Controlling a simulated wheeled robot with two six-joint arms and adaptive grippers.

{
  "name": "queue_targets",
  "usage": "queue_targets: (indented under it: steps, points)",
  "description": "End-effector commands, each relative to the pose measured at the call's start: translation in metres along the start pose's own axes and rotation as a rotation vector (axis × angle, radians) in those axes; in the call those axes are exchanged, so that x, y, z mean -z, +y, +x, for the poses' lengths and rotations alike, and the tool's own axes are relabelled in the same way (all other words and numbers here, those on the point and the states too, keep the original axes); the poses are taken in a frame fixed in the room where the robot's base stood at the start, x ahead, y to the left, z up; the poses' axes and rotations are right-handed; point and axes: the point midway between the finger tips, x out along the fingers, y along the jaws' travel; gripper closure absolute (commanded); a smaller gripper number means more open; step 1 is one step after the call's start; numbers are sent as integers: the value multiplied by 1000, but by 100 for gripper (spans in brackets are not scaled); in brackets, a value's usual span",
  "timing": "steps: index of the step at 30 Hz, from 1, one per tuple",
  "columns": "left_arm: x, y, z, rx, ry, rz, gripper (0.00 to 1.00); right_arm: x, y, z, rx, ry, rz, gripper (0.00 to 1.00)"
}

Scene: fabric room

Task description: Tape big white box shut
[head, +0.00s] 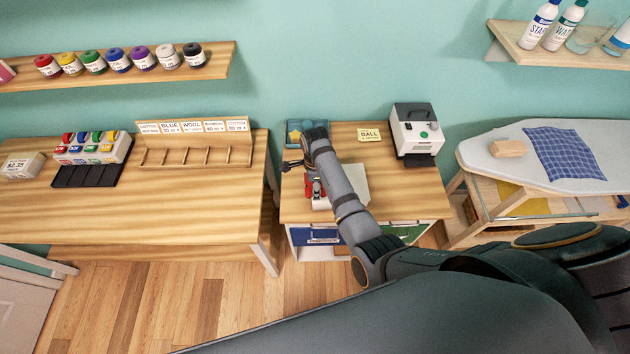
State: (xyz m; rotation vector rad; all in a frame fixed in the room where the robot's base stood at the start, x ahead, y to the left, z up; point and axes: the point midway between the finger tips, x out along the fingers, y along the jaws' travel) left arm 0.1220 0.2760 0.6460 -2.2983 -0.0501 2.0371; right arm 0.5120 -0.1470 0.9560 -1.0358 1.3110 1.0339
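No big white box can be made out for certain. A flat white surface (357,179) shows partly behind my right forearm on the middle table; I cannot tell whether it is a box or a sheet. A small red and white object (316,190), perhaps a tape dispenser, stands beside it, partly hidden by the arm. My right arm reaches in from the right across the middle table. My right gripper (291,166) is at the table's left edge, small and dark, and I cannot see whether its fingers are apart. My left gripper is out of view.
A white machine with a green dot (415,131) stands at the back right of the middle table (420,200). A blue star tray (297,131) and "BALL" card (368,134) lie at its back. The left table (150,215) has free room in front; an ironing board (490,160) stands right.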

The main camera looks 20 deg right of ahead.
Motion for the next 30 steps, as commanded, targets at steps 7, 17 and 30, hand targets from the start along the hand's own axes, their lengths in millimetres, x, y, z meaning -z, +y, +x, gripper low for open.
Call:
queue_targets:
  steps: [7,17,30]
  points:
    - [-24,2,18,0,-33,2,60,0,0,32,0,0,0,84]
    - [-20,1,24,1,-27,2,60,0,0,39,0,-1,0,84]
    - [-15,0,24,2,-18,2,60,0,0,39,0,-1,0,85]
